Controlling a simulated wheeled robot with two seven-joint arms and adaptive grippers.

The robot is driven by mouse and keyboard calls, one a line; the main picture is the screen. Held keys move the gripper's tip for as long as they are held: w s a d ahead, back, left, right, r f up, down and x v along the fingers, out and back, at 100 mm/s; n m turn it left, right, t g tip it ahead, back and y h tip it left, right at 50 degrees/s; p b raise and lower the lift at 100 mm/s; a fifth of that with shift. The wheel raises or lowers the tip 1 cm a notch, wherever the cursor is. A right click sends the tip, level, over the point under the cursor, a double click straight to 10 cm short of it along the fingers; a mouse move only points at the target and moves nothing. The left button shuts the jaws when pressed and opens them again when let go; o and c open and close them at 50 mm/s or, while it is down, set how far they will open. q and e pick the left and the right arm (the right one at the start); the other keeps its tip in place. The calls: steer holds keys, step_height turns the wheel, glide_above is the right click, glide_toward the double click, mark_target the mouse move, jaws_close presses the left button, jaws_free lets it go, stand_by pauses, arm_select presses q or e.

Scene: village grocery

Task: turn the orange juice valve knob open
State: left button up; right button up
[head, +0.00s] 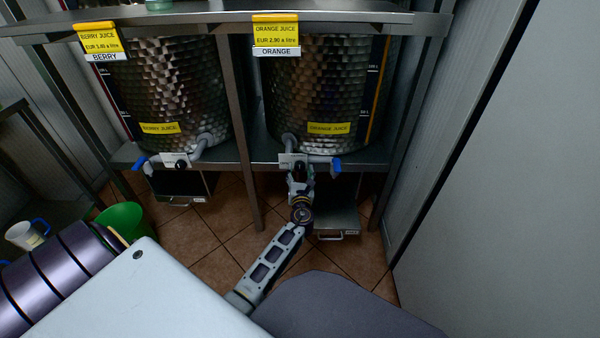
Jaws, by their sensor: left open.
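The orange juice tank (318,85) is a dimpled steel drum on a metal rack, with a yellow "ORANGE JUICE" label (328,128). At its foot is a grey valve body (288,157), with a blue lever (336,165) at its right end. My left gripper (299,172) is open, right in front of the valve body. A dark round part, likely the knob, shows at the fingers. The gripper covers much of this spot, so I cannot tell whether the fingers touch the knob or how far it is turned. My right gripper is out of view.
The berry juice tank (172,90) stands to the left, with its own valve, black knob (181,165) and blue lever (140,163). A rack post (243,150) stands between the tanks. A green bucket (124,220) and a mug (27,234) are at left. A grey wall closes the right.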

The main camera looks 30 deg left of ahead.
arm_select(q)
steer(key=shift+w+a, duration=0.4)
steer(key=shift+w, duration=0.15)
